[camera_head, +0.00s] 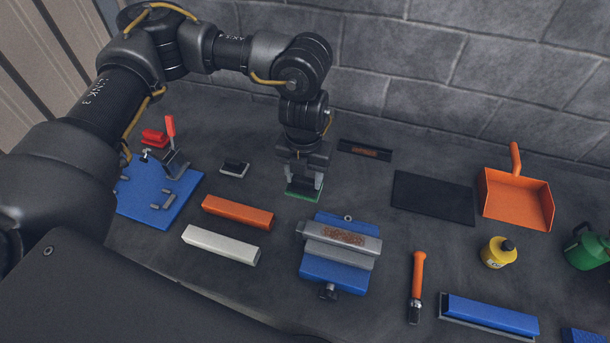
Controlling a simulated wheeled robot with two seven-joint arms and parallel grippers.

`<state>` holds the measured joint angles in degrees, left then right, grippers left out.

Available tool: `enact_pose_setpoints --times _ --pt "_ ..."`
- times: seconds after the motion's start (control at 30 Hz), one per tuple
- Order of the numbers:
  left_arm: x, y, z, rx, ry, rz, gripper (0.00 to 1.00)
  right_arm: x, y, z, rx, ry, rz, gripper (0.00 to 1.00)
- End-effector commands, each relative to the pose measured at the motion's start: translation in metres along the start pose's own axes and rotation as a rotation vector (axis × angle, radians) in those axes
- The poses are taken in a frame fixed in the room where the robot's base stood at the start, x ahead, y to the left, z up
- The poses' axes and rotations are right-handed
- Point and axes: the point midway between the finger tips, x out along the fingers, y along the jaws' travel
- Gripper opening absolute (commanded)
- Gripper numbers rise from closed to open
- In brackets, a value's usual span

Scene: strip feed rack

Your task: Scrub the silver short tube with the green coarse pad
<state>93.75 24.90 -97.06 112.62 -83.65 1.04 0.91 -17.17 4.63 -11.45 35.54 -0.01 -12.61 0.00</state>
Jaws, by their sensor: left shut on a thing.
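The silver short tube (362,244) lies in a blue fixture (334,275) at the middle front, with a rusty brown patch on its top. The green coarse pad (302,197) is a small block with a dark grey body and a green underside. My left gripper (304,183) comes down from above and is shut on the pad's body. The pad is just behind the tube and apart from it. I cannot tell whether its underside touches the table. My right gripper is not in view.
An orange bar (237,213), a white bar (221,245) and a black pad with a white underside (234,170) lie left. A black mat (432,197), an orange dustpan (515,199), a yellow bottle (495,254) and an orange-handled tool (417,282) are right. A block wall (470,75) stands behind.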

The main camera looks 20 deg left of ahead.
Motion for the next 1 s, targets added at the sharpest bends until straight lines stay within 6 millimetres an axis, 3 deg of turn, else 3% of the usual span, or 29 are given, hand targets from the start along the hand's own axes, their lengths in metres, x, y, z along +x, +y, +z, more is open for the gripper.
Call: enact_pose_setpoints --times 0.17,0.27,0.8,1.0 --pt "0.000 0.003 0.000 -0.111 -0.002 0.000 0.32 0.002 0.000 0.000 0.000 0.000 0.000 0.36" --pt "0.000 0.009 0.000 -0.298 -0.004 0.002 0.32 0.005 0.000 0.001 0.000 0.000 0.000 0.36" --pt "-0.004 0.046 -0.007 -1.890 -0.007 -0.003 0.32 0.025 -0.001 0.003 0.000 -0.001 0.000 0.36" --pt "-0.005 0.056 -0.011 -2.332 -0.003 -0.001 0.32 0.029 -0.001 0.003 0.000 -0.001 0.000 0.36"
